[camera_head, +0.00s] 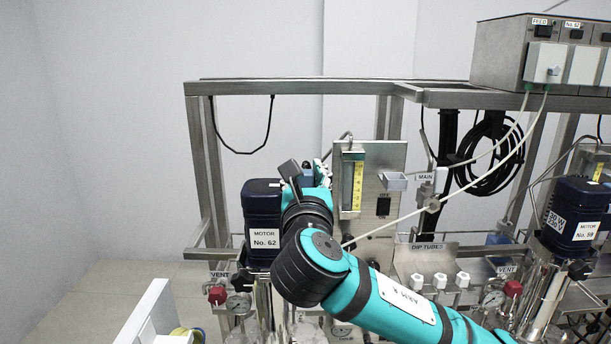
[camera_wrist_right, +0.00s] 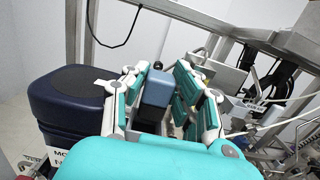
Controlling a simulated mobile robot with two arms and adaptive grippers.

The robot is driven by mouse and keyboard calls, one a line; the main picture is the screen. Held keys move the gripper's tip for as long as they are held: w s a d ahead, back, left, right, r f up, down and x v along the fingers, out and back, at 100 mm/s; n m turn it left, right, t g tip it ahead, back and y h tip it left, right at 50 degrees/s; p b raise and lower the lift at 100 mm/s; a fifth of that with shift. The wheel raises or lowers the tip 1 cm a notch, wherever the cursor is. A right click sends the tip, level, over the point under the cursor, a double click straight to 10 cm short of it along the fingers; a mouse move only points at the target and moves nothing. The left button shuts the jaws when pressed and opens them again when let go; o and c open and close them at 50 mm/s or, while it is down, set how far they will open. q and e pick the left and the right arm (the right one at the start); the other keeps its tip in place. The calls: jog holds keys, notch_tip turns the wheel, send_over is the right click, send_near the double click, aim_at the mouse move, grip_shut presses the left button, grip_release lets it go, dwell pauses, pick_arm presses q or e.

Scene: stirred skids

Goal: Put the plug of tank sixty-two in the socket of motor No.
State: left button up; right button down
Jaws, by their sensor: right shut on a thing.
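The motor No. 62 (camera_head: 262,205) is a dark blue housing with a white label, left of my right gripper; its dark top also shows in the right wrist view (camera_wrist_right: 75,92). My right gripper (camera_head: 308,172) is beside the motor's right side. In the wrist view its teal-padded fingers (camera_wrist_right: 156,95) are shut on a blue-grey block-shaped plug (camera_wrist_right: 155,92). The motor's socket is not clearly visible, and I cannot tell whether the plug touches it. My left gripper is not in view.
A steel panel with a yellow-scaled gauge (camera_head: 353,183) stands just right of my gripper. A second motor, No. 59 (camera_head: 575,215), is at the right. A control box (camera_head: 500,60) sits on the frame top, with pale cables running down. Valves and pressure gauges crowd below.

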jog(key=shift+f, duration=0.45)
dwell(0.5)
jog(key=shift+r, duration=0.15)
jog(key=shift+r+p, duration=0.2)
jog(key=shift+p, duration=0.15)
dwell(0.6)
jog(key=shift+f, duration=0.35)
jog(key=shift+r, duration=0.15)
jog(key=shift+r+p, duration=0.2)
jog(key=shift+p, duration=0.15)
jog(key=shift+f, duration=0.35)
dwell(0.8)
